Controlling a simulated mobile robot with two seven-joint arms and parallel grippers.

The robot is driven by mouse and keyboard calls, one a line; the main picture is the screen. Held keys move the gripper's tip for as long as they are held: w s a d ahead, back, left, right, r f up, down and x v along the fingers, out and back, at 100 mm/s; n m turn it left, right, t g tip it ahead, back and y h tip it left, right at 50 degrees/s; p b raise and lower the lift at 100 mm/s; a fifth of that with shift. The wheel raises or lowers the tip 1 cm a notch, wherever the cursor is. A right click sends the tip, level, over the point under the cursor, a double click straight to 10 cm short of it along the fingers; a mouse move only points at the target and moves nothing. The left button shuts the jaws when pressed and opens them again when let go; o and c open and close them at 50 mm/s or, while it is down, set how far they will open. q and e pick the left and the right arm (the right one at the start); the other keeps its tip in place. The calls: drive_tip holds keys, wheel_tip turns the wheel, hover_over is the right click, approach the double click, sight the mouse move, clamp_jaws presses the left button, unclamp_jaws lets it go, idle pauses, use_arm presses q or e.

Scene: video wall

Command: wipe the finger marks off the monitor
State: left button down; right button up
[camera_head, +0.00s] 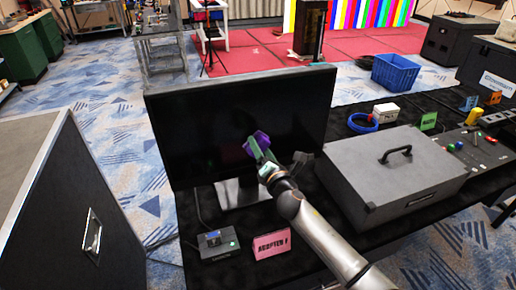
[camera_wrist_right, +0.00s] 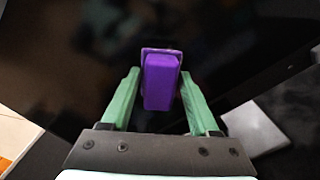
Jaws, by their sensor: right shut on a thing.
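The monitor (camera_head: 200,125) is a wide black screen on a grey stand (camera_head: 243,194) at the table's left end. My right gripper (camera_head: 260,152) is in front of the screen's middle, its green fingers shut on a purple block-like wiper (camera_head: 256,141). In the right wrist view the wiper (camera_wrist_right: 161,82) sits between the two fingers and points at the dark screen (camera_wrist_right: 75,60). I cannot tell whether it touches the glass. Faint smudges show on the screen in the wrist view; I cannot tell if they are finger marks. My left gripper is not in view.
A pink sign (camera_head: 272,244) and a small black box (camera_head: 217,242) stand in front of the monitor. A grey case (camera_head: 390,170) fills the table to the right, with a blue cable coil (camera_head: 362,122) behind it. A black flight case (camera_head: 60,215) stands at the left.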

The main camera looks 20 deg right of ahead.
sight(271, 144)
drive_tip(key=shift+d, duration=1.6)
drive_tip(key=shift+w, duration=0.15)
drive_tip(key=shift+a, duration=0.1)
drive_tip(key=shift+a+r, duration=0.15)
drive_tip(key=shift+a, duration=1.5)
drive_tip(key=shift+a+r, duration=0.15)
drive_tip(key=shift+a, duration=0.25)
